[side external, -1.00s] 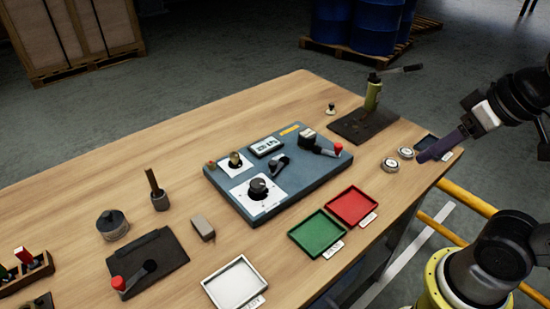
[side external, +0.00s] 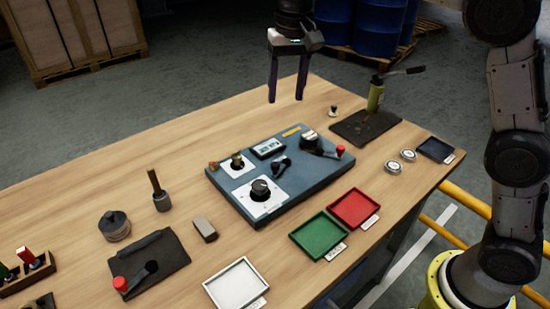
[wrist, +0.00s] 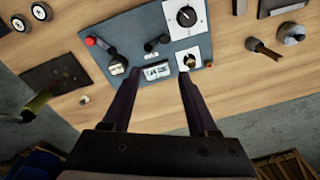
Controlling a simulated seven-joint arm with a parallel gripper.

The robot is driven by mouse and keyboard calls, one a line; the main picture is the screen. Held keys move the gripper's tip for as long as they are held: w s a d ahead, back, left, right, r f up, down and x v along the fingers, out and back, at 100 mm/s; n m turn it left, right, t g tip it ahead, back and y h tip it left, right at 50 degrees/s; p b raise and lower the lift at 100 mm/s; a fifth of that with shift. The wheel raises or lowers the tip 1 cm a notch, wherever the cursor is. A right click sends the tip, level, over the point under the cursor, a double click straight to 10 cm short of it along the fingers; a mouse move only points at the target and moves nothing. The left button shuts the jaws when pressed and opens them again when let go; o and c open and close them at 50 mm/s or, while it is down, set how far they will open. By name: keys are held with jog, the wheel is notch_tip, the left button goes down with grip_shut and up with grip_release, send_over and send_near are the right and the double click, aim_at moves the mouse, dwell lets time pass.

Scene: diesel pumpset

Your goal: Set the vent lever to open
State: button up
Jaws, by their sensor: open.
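A blue-grey control panel (side external: 300,187) lies on the wooden table. At its right end is a black lever with a red knob (side external: 340,150), also in the wrist view (wrist: 91,41). A small black lever (side external: 281,163) sits mid-panel, and a second red-knobbed lever (side external: 121,283) lies on a dark plate at front left. No readable label shows which is the vent lever. My gripper (side external: 286,98) is open and empty, fingers pointing down, high over the table beyond the panel's far edge. In the wrist view the gripper (wrist: 159,74) touches nothing.
The panel also carries a round dial (side external: 261,188), a brass fitting (side external: 237,160) and a display (side external: 268,147). Green (side external: 318,235), red (side external: 356,208) and white (side external: 236,285) trays lie in front. A green upright tool (side external: 376,94) stands at the back right.

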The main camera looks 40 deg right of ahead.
jog(key=g, duration=0.1)
send_near(275, 164)
notch_tip(275, 164, down, 8)
jog(key=shift+a+f, duration=0.1)
jog(key=shift+f, duration=0.1)
dwell(0.4)
grip_shut()
